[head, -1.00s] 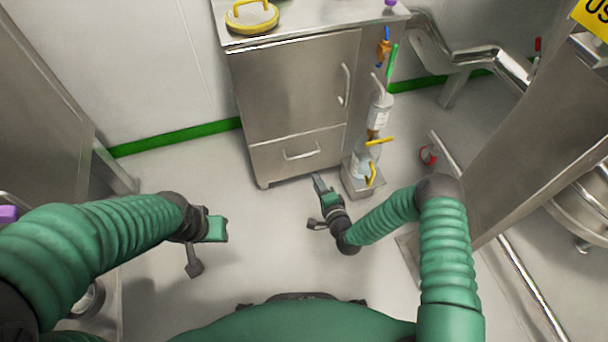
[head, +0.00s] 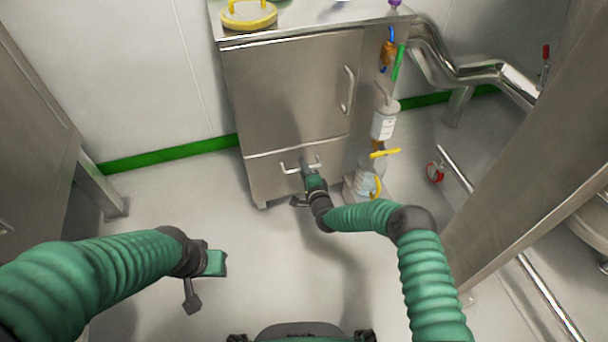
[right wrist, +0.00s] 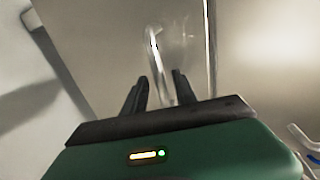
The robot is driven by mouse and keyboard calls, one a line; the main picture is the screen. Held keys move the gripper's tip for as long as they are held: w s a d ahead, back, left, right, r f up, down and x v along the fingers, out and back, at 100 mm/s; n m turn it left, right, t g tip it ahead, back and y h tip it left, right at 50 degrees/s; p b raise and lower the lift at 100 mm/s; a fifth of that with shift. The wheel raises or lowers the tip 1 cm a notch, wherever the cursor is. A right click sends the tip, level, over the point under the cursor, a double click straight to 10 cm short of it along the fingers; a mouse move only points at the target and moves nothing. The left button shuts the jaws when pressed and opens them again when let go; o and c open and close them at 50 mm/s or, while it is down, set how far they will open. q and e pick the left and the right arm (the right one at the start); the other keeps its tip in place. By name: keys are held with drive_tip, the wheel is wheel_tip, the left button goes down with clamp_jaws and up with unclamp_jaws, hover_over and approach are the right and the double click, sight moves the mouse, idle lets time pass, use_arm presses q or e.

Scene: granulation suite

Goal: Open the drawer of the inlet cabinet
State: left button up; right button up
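The inlet cabinet (head: 290,90) is a steel cabinet with an upper door and a drawer (head: 268,181) below it. The drawer looks shut, its front flush with the cabinet. Its bar handle (head: 288,167) is partly hidden by my right gripper (head: 306,166), which reaches it from the front. In the right wrist view, the two dark fingers of my right gripper (right wrist: 160,92) stand apart, with the handle (right wrist: 156,58) running between them. Contact cannot be made out. My left gripper (head: 212,275) hangs over the floor at lower left, away from the cabinet; its fingers are unclear.
A yellow-rimmed lid (head: 248,14) lies on the cabinet top. A bottle assembly with yellow levers (head: 378,153) stands close to the cabinet's right side. A steel column (head: 530,180) rises at right. Floor in front of the cabinet is clear.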

drive_tip(key=shift+w, duration=0.1)
drive_tip(key=c, duration=0.7)
clamp_jaws()
idle(0.7)
